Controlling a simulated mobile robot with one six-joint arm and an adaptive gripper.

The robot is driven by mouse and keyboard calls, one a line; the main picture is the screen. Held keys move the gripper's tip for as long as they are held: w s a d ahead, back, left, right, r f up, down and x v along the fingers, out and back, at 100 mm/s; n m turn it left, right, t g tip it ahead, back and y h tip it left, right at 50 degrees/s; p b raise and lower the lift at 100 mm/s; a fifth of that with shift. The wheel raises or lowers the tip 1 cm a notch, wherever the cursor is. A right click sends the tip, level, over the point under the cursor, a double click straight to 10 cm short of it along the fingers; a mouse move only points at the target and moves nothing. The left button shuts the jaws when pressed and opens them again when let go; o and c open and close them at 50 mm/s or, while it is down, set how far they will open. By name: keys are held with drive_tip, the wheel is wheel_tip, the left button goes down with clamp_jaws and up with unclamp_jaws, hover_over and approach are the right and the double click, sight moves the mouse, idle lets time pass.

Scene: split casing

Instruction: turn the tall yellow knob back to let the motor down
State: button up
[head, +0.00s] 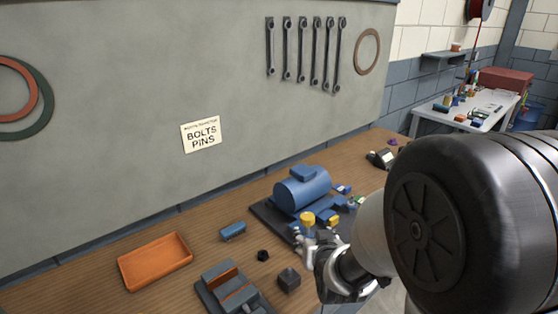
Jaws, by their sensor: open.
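The yellow knob (307,218) stands upright at the front of the dark base of the blue motor (302,189). The motor is a large blue cylinder with a box on top, on the wooden bench. My gripper (315,239) is open, just below and in front of the knob in the picture. I cannot tell whether its fingers touch the knob or its stem. My arm hides part of the bench and the right front of the base.
Small blue and yellow parts (333,220) sit right of the knob. An orange tray (155,261), a blue block (232,231), a dark block (289,280) and a vise-like fixture (232,287) are on the bench (90,275) to the left. The grey wall panel (110,115) rises behind.

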sight(309, 222)
drive_tip(key=shift+f+t+p, duration=2.2)
drive_tip(key=shift+f+t, duration=0.9)
drive_tip(key=shift+f, duration=0.65)
drive_tip(key=shift+h, duration=0.4)
drive_tip(key=w, duration=0.5)
drive_tip(key=w+d+b, duration=0.1)
drive_tip(key=w, duration=0.5)
drive_tip(key=w+b, duration=0.1)
drive_tip(key=w, duration=0.4)
drive_tip(key=shift+w+d, duration=0.15)
drive_tip(key=shift+c, duration=0.5)
drive_tip(key=shift+n, duration=0.3)
drive_tip(key=c, duration=1)
